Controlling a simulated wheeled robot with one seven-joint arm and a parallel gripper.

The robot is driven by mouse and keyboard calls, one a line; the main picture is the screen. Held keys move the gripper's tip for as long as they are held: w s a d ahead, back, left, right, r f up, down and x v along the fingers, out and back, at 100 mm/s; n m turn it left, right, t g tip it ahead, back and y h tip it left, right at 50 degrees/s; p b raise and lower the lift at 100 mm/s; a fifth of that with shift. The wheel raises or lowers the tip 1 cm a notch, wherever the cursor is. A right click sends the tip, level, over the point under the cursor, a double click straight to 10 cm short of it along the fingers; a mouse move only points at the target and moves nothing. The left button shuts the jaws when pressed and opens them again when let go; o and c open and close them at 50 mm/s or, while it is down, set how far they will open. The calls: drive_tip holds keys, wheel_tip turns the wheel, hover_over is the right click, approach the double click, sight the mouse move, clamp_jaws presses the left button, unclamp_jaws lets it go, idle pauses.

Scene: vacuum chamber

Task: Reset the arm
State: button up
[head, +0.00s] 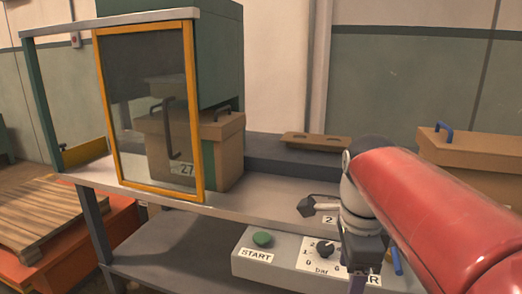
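My red arm (430,205) reaches in from the right edge. Its grey wrist (358,205) is bent downward. My gripper (360,265) points down in front of the control box (275,275). Its fingers are dark, small and partly cut off by the lower edge, so I cannot tell whether they are open or shut. I see nothing clearly held. The box has a green START button (262,239) and a black knob (325,249) on a dial marked "bar". My gripper hides part of the box and of a label ending in R.
A yellow-framed glass door (197,110) stands on the bench (240,200), with a brown lidded box (222,150) marked 27 behind it. Another brown box (470,160) with a blue handle is at right. A wooden pallet (40,215) lies at left. A blue lever (397,262) is beside my gripper.

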drive_tip(key=s+f+n+t, duration=0.5)
drive_tip(key=s+f+n, duration=0.3)
drive_tip(key=n, duration=1.1)
idle(1.1)
